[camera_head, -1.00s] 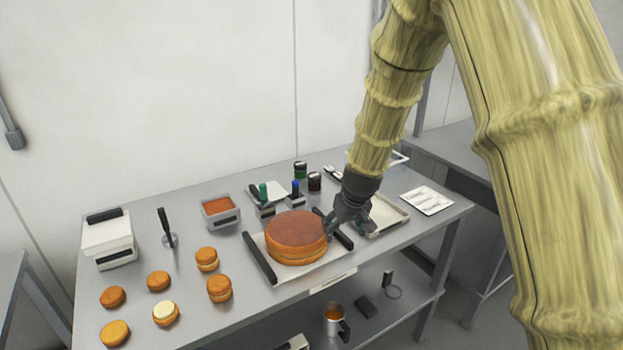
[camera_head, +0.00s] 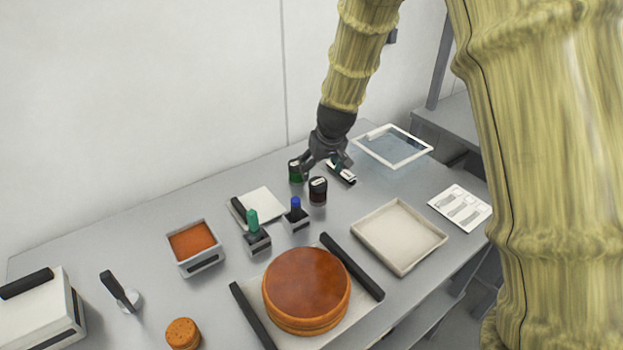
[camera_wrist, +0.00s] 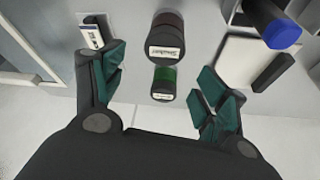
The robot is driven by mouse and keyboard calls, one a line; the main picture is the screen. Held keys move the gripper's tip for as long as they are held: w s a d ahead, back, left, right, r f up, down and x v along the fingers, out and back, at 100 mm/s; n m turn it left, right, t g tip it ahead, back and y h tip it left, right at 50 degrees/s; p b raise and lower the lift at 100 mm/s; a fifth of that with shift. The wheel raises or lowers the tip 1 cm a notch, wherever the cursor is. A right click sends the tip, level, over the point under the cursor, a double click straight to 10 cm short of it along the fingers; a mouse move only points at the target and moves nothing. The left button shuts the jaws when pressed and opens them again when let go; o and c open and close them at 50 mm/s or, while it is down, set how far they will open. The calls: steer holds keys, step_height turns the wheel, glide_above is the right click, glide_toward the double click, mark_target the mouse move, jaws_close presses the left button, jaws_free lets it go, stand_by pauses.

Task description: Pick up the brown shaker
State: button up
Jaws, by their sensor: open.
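The brown shaker (camera_head: 318,191) is a small dark brown jar with a pale label, upright towards the back of the table. In the wrist view the brown shaker (camera_wrist: 167,35) lies just beyond the gap between my fingertips. A similar green shaker (camera_head: 295,172) stands close behind it; in the wrist view the green shaker (camera_wrist: 163,84) shows between my fingers. My gripper (camera_head: 326,164) is open and empty, behind and a little above the brown shaker, partly covering the green one. Its teal-padded fingers are spread in the wrist view (camera_wrist: 164,86).
A white-labelled device (camera_head: 341,172) lies close right of the shakers. Blue-topped (camera_head: 295,208) and green-topped (camera_head: 252,219) tools stand in holders at left. A round cake (camera_head: 306,288) and an empty tray (camera_head: 398,237) are in front. A glassy framed panel (camera_head: 392,146) is behind right.

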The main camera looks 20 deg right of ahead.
mark_target(318, 181)
steer(key=shift+w+f, duration=0.15)
steer(key=shift+s+a+f+p, duration=0.1)
steer(key=shift+s+f+p, duration=0.1)
steer(key=shift+f+p, duration=0.4)
steer(key=x, duration=0.4)
steer(key=shift+w+r, duration=0.15)
steer(key=shift+w, duration=0.15)
steer(key=shift+s+r, duration=0.15)
steer(key=shift+s, duration=0.3)
steer(key=x, duration=0.1)
steer(key=p+x, duration=0.1)
steer(key=x, duration=0.1)
steer(key=p+x, duration=0.1)
steer(key=shift+s+f, duration=0.25)
steer(key=shift+f, duration=0.1)
steer(key=shift+w+f, duration=0.25)
steer(key=shift+f, duration=0.2)
